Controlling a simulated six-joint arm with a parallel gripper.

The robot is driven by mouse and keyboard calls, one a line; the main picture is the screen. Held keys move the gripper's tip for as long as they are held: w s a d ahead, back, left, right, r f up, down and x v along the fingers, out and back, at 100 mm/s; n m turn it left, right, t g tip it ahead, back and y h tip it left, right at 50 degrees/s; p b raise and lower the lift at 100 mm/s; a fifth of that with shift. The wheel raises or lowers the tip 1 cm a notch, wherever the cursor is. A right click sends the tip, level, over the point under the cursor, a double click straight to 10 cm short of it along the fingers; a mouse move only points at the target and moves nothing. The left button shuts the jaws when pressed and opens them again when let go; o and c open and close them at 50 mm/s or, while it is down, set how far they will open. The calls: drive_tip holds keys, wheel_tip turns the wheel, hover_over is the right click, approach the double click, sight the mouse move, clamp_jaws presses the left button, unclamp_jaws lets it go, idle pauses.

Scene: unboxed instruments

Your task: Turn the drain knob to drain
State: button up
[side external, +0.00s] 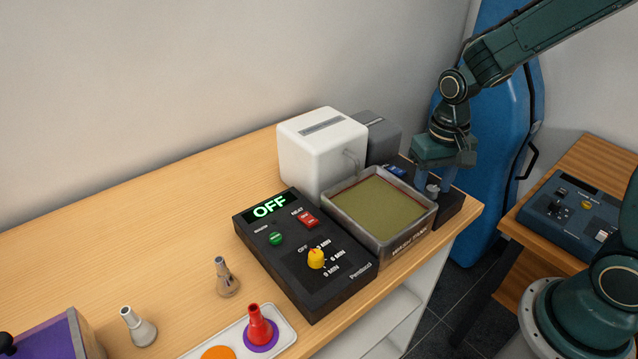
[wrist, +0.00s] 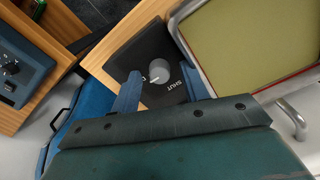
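The drain knob (wrist: 159,72) is a round grey knob on a black box (wrist: 140,45) beside the wash tank. The word SHUT is readable next to it in the wrist view; its other marking is too small to read. In the side view the knob (side external: 432,188) shows small and partly hidden by my gripper. My gripper (side external: 447,186) points down over the box. In the wrist view my gripper (wrist: 160,76) has its two blue fingers apart, one on each side of the knob, with visible gaps between them and it.
The wash tank (side external: 427,219), holding greenish liquid, stands left of the box. A white unit (side external: 312,150) with a tap is behind it. A black control panel (side external: 287,286) reads OFF. A second table with a blue device (side external: 570,215) stands at right.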

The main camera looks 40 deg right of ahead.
sight(432, 188)
drive_tip(key=shift+r, duration=0.1)
wheel_tip(432, 188, up, 14)
idle(1.0)
drive_tip(key=s+a+r+n+t, duration=0.2)
drive_tip(key=s+n+t, duration=0.2)
drive_tip(key=s, duration=1)
drive_tip(key=shift+s+a+n+t, duration=0.25)
drive_tip(key=shift+a+n+t, duration=0.05)
drive_tip(key=shift+t, duration=0.5)
